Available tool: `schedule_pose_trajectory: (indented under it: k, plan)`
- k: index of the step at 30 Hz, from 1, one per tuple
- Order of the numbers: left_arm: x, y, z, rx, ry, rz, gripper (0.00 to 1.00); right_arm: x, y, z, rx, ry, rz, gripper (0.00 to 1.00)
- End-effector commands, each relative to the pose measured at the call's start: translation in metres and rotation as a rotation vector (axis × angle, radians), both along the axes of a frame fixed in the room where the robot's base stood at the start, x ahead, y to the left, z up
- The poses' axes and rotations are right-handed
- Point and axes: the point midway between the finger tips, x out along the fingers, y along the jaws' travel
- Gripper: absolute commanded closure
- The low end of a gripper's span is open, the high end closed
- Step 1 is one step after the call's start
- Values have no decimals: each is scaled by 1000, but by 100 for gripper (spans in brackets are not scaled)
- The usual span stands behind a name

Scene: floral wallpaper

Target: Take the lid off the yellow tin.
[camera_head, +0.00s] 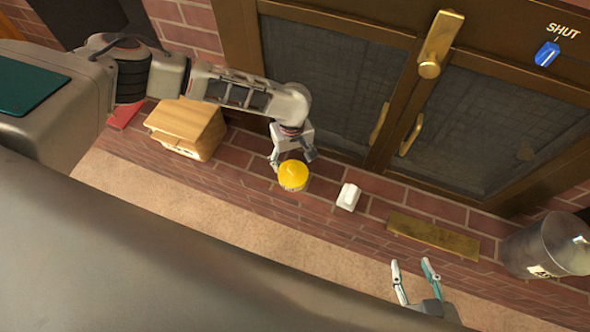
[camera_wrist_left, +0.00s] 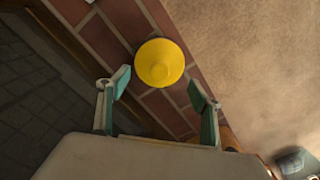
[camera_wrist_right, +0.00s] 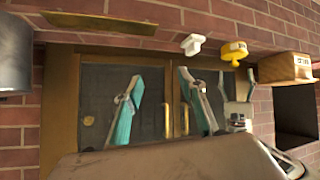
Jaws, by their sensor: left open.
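The yellow tin (camera_head: 292,178) stands on the brick ledge in the head view, with its yellow lid on top. In the left wrist view the round yellow lid (camera_wrist_left: 160,62) shows from above, just beyond the fingertips. It also shows in the right wrist view (camera_wrist_right: 234,51). My left gripper (camera_head: 292,160) is open close to the tin, its fingers toward the lid; the left wrist view shows the fingers (camera_wrist_left: 160,88) apart with nothing between them. My right gripper (camera_head: 412,264) is open and empty, away from the tin at the lower right; its fingers (camera_wrist_right: 158,78) are spread.
A white object (camera_head: 348,197) stands right of the tin. A wooden box (camera_head: 187,125) stands to its left. A brass plate (camera_head: 434,236) and a metal bucket (camera_head: 545,246) are further right. Brown doors with mesh panels (camera_head: 325,85) and brass handles rise behind the ledge.

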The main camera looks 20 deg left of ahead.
Motion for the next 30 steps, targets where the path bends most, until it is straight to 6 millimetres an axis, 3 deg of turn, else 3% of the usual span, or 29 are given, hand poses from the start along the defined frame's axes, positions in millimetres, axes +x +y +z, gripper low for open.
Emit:
schedule_pose_trajectory:
  k: [12,21,27,29,30]
  plan:
    - [-5,-2,-55,0,9,-3,35,-6,9,-13,22,19,14,60]
    - [0,-2,-53,-1,-3,-3,35,12,19,11,50,-39,18,60]
    - [-1,-2,-54,-2,-3,-3,84,9,18,8,49,-31,18,60]
    - [-1,-2,-54,-1,-2,-2,96,8,18,6,48,-26,17,60]
    - [-1,-2,-54,-1,-2,-2,96,7,18,4,47,-22,17,60]
